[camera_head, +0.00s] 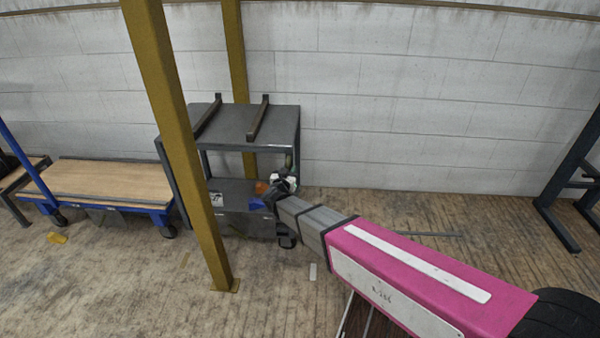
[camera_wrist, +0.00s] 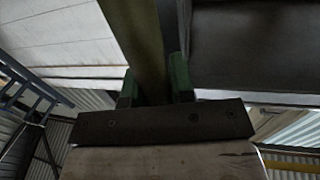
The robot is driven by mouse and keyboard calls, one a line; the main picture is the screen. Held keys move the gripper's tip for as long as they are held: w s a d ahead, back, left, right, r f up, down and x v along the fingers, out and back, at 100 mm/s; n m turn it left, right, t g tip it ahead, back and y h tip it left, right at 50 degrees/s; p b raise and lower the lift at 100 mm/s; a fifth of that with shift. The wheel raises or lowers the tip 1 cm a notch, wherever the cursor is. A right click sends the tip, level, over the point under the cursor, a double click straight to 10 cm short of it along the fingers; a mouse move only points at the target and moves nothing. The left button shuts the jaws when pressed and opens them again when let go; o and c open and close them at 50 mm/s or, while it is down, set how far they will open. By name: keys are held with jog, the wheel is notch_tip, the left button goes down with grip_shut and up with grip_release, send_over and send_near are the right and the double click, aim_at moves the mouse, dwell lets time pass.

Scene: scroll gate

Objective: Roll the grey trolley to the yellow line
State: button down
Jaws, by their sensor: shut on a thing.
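The grey trolley (camera_head: 232,125) stands against the white wall, left of centre, with a top deck, a lower shelf and dark wheels. Two dark bars lie across its top. My gripper (camera_head: 284,183) is at its near right corner, below the top deck. In the wrist view, the green fingers of my gripper (camera_wrist: 156,85) are closed around an olive-looking bar (camera_wrist: 138,40), which appears to be an upright of the trolley. A dark panel of the trolley (camera_wrist: 255,45) fills the upper right there. I see no clear yellow line on the floor.
A yellow-brown post (camera_head: 180,140) stands in front of the trolley's left side; another (camera_head: 236,60) stands behind it. A blue flatbed cart (camera_head: 110,180) is at the left, a dark stand (camera_head: 565,185) at the right. The floor right of the trolley is mostly open, with a thin strip (camera_head: 430,233).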

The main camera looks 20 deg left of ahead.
jog(key=shift+s+a, duration=0.1)
jog(key=shift+a, duration=0.4)
jog(key=shift+a+r, duration=0.1)
jog(key=c, duration=1)
grip_release()
jog(key=shift+a, duration=0.1)
jog(key=shift+o, duration=0.2)
jog(key=shift+s, duration=0.1)
jog(key=s+d, duration=0.2)
jog(key=s, duration=0.8)
jog(key=shift+s, duration=0.3)
